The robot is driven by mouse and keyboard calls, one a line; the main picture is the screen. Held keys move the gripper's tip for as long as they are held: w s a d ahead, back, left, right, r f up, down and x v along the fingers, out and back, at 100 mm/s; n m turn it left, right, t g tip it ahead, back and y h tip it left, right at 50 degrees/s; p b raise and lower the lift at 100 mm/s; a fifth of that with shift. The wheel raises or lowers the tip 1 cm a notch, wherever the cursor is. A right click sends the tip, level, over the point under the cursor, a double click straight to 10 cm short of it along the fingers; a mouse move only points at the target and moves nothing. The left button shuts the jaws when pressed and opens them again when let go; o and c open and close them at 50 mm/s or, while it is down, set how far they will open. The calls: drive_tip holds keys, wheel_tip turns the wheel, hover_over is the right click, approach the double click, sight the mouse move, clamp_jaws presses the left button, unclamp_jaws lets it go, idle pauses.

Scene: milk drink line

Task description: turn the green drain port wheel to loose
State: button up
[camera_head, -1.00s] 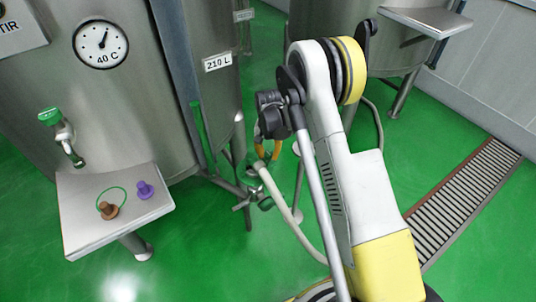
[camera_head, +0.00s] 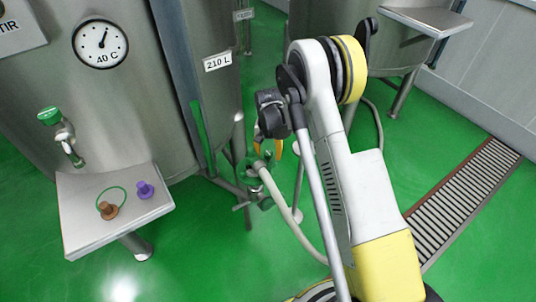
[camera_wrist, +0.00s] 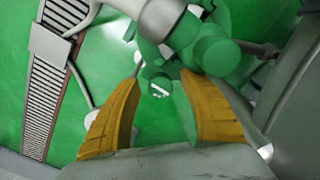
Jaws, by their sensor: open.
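The green drain port wheel (camera_wrist: 159,88) shows in the wrist view between my fingertips, with a slotted, light-marked hub and green arms around it. In the head view, green parts of the drain port (camera_head: 252,167) show low by the 210 L tank, partly hidden by my arm and the hose. My gripper (camera_wrist: 161,78) is open, one orange finger on each side of the hub. I cannot tell whether either finger touches the wheel. In the head view my gripper (camera_head: 276,149) points down over the drain port.
A pale hose (camera_head: 290,215) runs from the port toward the floor. The 210 L tank (camera_head: 215,110) and its leg stand close by on the left. A steel shelf (camera_head: 75,215) holds a brown and a purple plug. A floor grate (camera_head: 465,200) lies to the right.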

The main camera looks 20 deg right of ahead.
sight(268, 153)
wheel_tip(268, 153, up, 12)
idle(0.4)
drive_tip(key=shift+f, duration=0.1)
